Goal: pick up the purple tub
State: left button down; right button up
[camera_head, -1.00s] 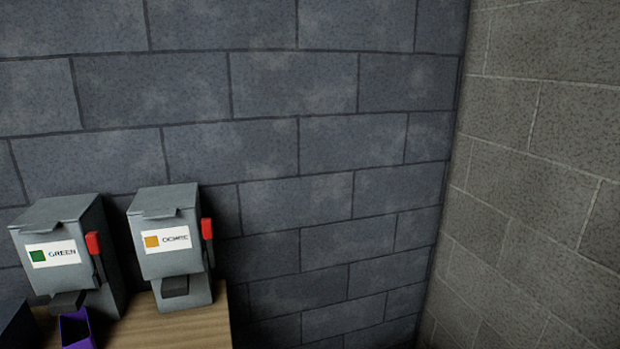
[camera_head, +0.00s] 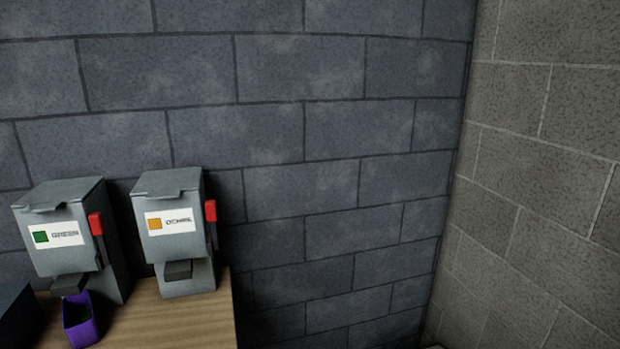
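The purple tub (camera_head: 82,333) stands on the wooden table at the lower left, open at the top. It is below the spout of the grey dispenser labelled green (camera_head: 66,236). Its inside is dark, with a hint of green that is too small to be sure of. Neither of my grippers shows in the view.
A second grey dispenser, with an ochre label (camera_head: 174,231), stands to the right of the green one; each has a red-handled lever on its right side. A dark box (camera_head: 14,322) is at the left edge. The wooden table top (camera_head: 190,325) is bare right of the tub.

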aim_at(81, 327)
jog(key=u, duration=1.4)
jog(key=i+l+u, duration=0.15)
jog(key=l, duration=0.2)
jog(key=l+u, duration=0.1)
jog(key=l, duration=0.2)
jog(key=i+l+u, duration=0.15)
jog(key=l, duration=0.25)
